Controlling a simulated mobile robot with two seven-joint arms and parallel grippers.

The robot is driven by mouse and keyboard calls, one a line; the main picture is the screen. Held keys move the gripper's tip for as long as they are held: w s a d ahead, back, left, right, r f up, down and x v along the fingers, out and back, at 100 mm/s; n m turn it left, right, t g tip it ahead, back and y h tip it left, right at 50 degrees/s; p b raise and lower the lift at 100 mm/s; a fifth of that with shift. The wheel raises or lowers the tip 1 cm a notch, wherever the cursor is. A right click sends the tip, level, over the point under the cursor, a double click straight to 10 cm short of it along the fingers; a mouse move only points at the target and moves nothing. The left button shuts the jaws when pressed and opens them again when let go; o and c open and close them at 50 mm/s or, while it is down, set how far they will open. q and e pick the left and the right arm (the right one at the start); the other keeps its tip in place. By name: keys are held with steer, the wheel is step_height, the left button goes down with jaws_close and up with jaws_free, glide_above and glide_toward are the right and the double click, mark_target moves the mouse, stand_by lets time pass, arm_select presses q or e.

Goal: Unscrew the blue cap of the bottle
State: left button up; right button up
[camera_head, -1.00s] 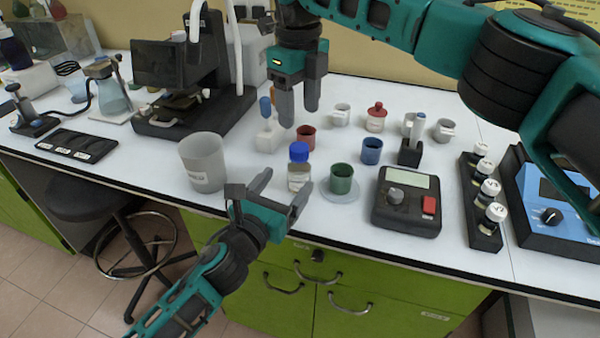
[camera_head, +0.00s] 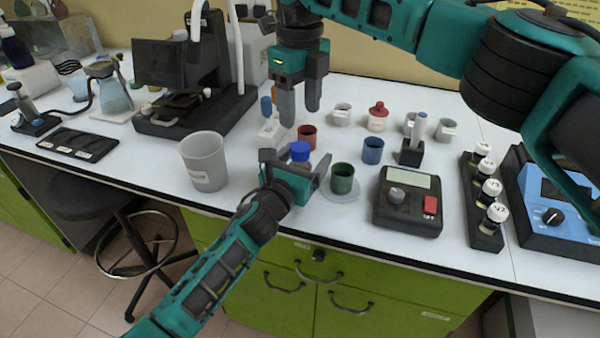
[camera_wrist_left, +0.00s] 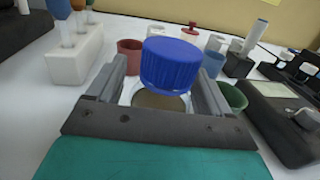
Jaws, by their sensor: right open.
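The bottle (camera_head: 301,162) stands on the white bench with its blue cap (camera_head: 300,150) on top. In the left wrist view the ribbed blue cap (camera_wrist_left: 171,64) is large and central, and the clear neck and brownish contents show below it. My left gripper (camera_head: 296,164) is open, with one finger on each side of the bottle, below the cap. The fingers look apart from the glass; the lower bottle is hidden by the gripper. My right gripper (camera_head: 300,108) is open and empty, pointing down above and behind the bottle.
A grey beaker (camera_head: 204,160) stands left of the bottle. A green cup (camera_head: 342,178) on a dish is close on the right, with a scale (camera_head: 408,200) beyond. A red cup (camera_head: 307,136), a blue cup (camera_head: 373,150) and a white pipette holder (camera_head: 269,132) stand behind.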

mark_target(300, 146)
arm_select(q)
jaws_close()
arm_select(e)
steer(key=m, duration=2.7)
steer(key=shift+m, duration=0.3)
steer(key=m, duration=0.3)
steer(key=shift+m, duration=0.4)
steer(key=shift+f, duration=4)
